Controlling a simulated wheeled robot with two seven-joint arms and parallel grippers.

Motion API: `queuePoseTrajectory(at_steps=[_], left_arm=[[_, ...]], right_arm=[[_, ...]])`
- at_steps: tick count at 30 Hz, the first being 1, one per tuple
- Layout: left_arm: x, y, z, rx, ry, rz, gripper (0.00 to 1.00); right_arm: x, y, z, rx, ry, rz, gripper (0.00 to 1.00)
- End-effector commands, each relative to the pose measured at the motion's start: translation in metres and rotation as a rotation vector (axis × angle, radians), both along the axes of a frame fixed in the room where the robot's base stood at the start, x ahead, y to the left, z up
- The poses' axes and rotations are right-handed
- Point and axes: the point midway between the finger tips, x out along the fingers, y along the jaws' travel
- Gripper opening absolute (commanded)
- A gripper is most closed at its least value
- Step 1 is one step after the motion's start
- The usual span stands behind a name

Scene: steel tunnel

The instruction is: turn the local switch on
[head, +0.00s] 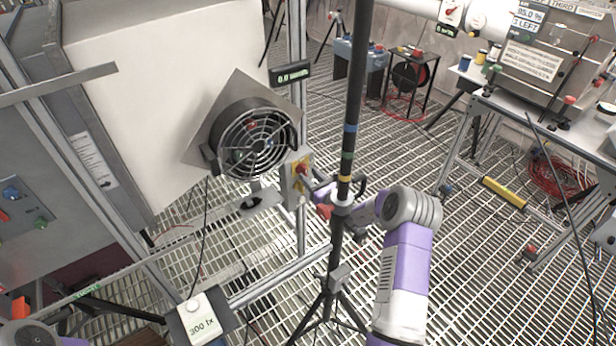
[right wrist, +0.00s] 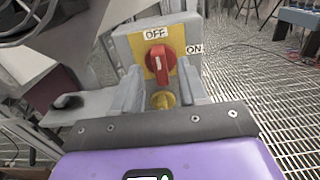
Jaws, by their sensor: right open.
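The local switch (head: 301,170) is a grey box with a yellow plate and a red rotary knob, fixed to the metal frame right of the fan. In the right wrist view the red knob (right wrist: 160,61) stands upright, with its white mark toward the OFF label (right wrist: 155,33). The ON label (right wrist: 195,49) is at its right. My right gripper (head: 312,188) is in front of the switch, partly hidden behind the pole. In the right wrist view its open fingers (right wrist: 160,88) point at the switch, with the knob between and beyond them. My left gripper is out of view.
A striped pole on a tripod (head: 340,215) stands close beside my right forearm. A round caged fan (head: 256,143) is left of the switch. A bench (head: 500,105) with equipment stands at the right. Grated floor (head: 480,270) lies open at right.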

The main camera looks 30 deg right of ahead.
Motion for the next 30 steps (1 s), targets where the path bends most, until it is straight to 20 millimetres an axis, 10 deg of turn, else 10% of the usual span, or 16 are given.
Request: queuePoseTrajectory(at_steps=[13, 22, 30], left_arm=[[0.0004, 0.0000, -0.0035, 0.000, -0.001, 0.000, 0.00], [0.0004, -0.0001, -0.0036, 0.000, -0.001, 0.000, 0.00], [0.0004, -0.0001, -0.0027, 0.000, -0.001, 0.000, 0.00]], right_arm=[[0.0147, 0.0014, 0.0002, 0.001, 0.001, 0.000, 0.43], [0.0145, 0.0013, 0.0001, 0.000, 0.001, 0.000, 0.00], [0.0144, 0.0011, 0.0002, 0.012, 0.002, 0.000, 0.00]])
